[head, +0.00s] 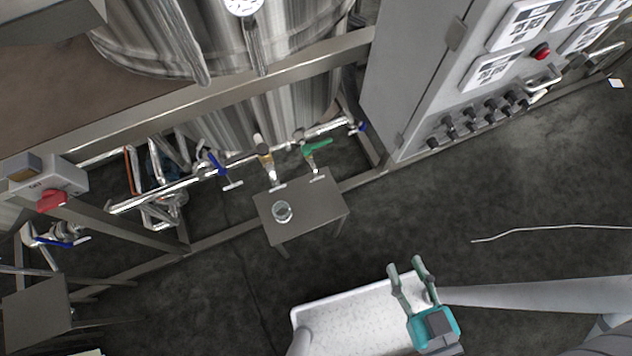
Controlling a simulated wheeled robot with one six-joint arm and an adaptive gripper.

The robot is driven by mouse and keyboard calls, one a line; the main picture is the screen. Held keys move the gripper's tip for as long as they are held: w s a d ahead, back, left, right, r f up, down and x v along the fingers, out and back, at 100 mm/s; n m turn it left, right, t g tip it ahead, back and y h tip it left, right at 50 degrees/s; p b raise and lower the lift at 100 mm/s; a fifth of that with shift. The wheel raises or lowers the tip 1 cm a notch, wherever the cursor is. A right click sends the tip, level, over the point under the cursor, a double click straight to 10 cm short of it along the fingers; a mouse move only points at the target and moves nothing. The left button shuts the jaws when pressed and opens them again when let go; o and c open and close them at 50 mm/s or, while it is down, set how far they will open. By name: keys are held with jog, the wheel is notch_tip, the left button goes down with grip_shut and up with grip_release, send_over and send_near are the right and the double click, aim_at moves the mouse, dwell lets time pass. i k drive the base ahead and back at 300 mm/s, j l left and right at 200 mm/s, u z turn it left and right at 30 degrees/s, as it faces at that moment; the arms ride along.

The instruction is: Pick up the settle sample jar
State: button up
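A small clear glass jar (282,212) stands on a small grey metal table (318,203) in the middle of the head view, below the pipe valves. I take it for the settle sample jar; no label is readable. My gripper (405,266) is at the lower right, well apart from the jar and table. Its two fingers are spread and nothing shows between them.
A pipe with a green-handled valve (316,147) and a blue-handled valve (217,164) runs behind the table. Steel tanks (260,120) stand behind a frame. A grey control cabinet (420,75) is at right. A white tray (352,318) is in front.

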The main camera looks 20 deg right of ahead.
aim_at(284, 219)
jog(key=l+z, duration=0.45)
jog(key=i+l+z, duration=0.2)
jog(key=l+z, duration=0.15)
jog(key=z, duration=0.15)
jog(key=i+l+u, duration=0.1)
jog(key=l+u, duration=0.55)
jog(key=u, duration=0.25)
jog(key=k+l+u, duration=0.1)
jog(key=u, duration=0.35)
jog(key=k+l+u, duration=0.15)
jog(key=u, duration=0.3)
jog(key=k+l+u, duration=0.1)
jog(key=u, duration=0.3)
jog(key=i+l+u, duration=0.2)
jog(key=i+l, duration=0.25)
